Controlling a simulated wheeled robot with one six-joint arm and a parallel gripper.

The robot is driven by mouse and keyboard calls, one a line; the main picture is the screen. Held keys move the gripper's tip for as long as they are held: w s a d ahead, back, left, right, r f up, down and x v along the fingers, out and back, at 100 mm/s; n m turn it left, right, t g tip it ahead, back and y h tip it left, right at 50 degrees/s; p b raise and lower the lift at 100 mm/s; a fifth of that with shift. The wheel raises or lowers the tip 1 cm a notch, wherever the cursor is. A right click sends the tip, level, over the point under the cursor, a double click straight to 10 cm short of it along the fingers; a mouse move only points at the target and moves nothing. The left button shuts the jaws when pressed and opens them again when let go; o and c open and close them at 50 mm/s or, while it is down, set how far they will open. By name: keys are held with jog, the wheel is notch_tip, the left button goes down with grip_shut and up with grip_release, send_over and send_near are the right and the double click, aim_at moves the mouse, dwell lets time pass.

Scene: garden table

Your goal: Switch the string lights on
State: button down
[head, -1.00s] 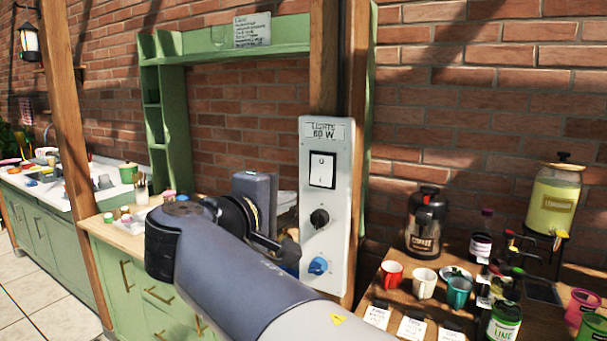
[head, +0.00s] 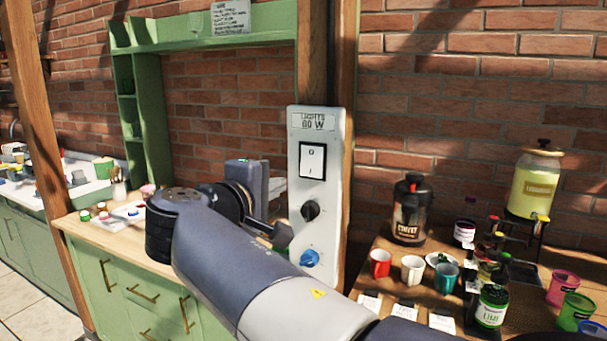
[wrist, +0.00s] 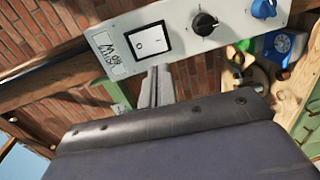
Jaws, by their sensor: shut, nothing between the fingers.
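A pale control panel (head: 333,232) labelled "LIGHTS 60 W" is fixed to a wooden post. From top to bottom it carries a white rocker switch (head: 312,161) in a black frame, a black knob (head: 310,211) and a blue knob (head: 309,258). The wrist view also shows the rocker switch (wrist: 149,41), black knob (wrist: 204,24) and blue knob (wrist: 263,8). My gripper (wrist: 155,72) is shut and empty, its tips just below the rocker in that view. Contact cannot be told. In the head view my arm's end is left of the panel, near knob height.
On the right, a wooden table (head: 385,262) holds a coffee pot (head: 410,212), cups, bottles and a lemonade dispenser (head: 534,185). On the left stands a green cabinet (head: 120,290) with a worktop and small items. A brick wall is behind.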

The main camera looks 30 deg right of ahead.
aim_at(310, 173)
jog(key=p+x, duration=0.2)
jog(key=x, duration=0.9)
jog(key=shift+w+d, duration=0.1)
jog(key=shift+d, duration=0.05)
jog(key=shift+w+d, duration=0.1)
jog(key=shift+d, duration=0.05)
jog(key=shift+f, duration=0.1)
jog(key=shift+w+d+f+b, duration=0.1)
jog(key=shift+f+b, duration=0.2)
jog(key=shift+b, duration=0.65)
jog(key=shift+r, duration=0.3)
